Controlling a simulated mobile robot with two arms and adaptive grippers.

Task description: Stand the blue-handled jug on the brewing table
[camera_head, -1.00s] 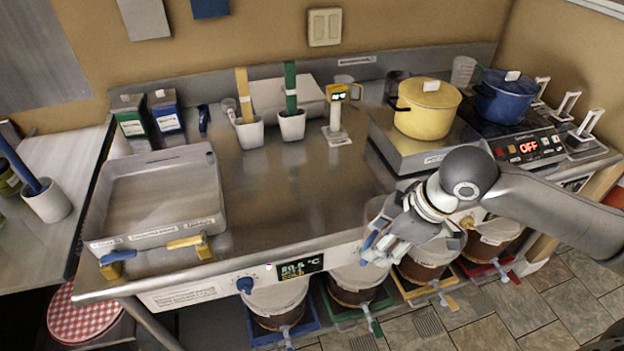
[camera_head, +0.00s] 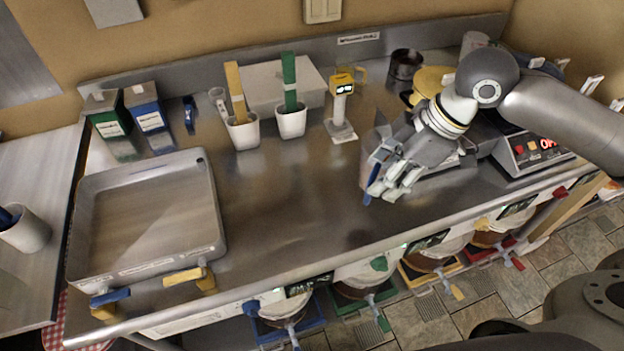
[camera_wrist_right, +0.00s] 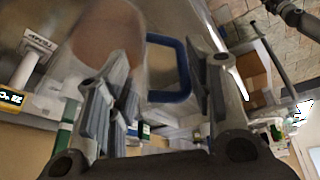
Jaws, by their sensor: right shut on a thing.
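My right gripper (camera_head: 385,187) is over the right-middle of the brewing table (camera_head: 285,205), its fingers pointing down and left. It is shut on the blue-handled jug (camera_head: 367,164), a clear see-through vessel partly hidden behind the fingers. The blue handle (camera_head: 374,182) shows at the fingertips. In the right wrist view the handle (camera_wrist_right: 183,70) is a blue loop between the fingers, with the jug body (camera_wrist_right: 108,38) to its left. I cannot tell whether the jug's base touches the tabletop. My left gripper is not in view.
A grey tray (camera_head: 211,220) fills the table's left end. White pots with a yellow strip (camera_head: 235,92) and a green strip (camera_head: 289,82), and a yellow-topped meter (camera_head: 341,110), stand behind. A hotplate (camera_head: 535,150) is at the right. The table's middle is clear.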

